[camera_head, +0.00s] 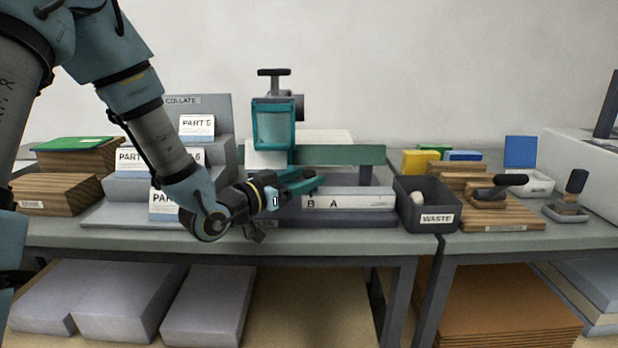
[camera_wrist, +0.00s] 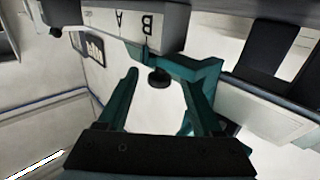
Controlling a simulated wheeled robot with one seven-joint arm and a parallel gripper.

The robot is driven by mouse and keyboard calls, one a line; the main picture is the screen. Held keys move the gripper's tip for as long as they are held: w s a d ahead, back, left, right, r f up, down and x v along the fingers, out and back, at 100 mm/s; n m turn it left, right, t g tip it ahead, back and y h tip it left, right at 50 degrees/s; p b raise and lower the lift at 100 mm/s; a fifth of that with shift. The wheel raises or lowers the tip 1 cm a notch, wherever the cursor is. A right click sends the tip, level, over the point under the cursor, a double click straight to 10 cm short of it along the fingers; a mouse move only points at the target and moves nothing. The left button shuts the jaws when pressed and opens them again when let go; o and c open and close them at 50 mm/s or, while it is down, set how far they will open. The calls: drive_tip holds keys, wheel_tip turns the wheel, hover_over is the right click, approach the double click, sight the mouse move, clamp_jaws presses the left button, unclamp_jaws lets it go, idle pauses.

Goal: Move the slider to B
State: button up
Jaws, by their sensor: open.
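A pale grey bar (camera_head: 360,201) marked B and A runs along the front of the bench machine, with B left of A. In the wrist view the bar (camera_wrist: 165,27) and its letters appear upside down. A small black knob (camera_wrist: 159,78) shows by the B mark and looks like the slider's knob; in the head view I cannot make it out behind my gripper. My gripper (camera_head: 305,182) has teal fingers, open, at the bar's left end. In the wrist view the gripper (camera_wrist: 160,92) has the knob between or just beyond its fingertips; contact is unclear.
The teal machine head (camera_head: 274,126) with a black handle rises behind the bar. A dark waste bin (camera_head: 425,212) stands just right of it. Stepped grey trays (camera_head: 213,115) with part cards stand to the left, near my arm. Wooden blocks (camera_head: 490,217) and stamps lie further right.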

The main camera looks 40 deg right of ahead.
drive_tip(key=s+a+b, duration=0.1)
drive_tip(key=a, duration=0.8)
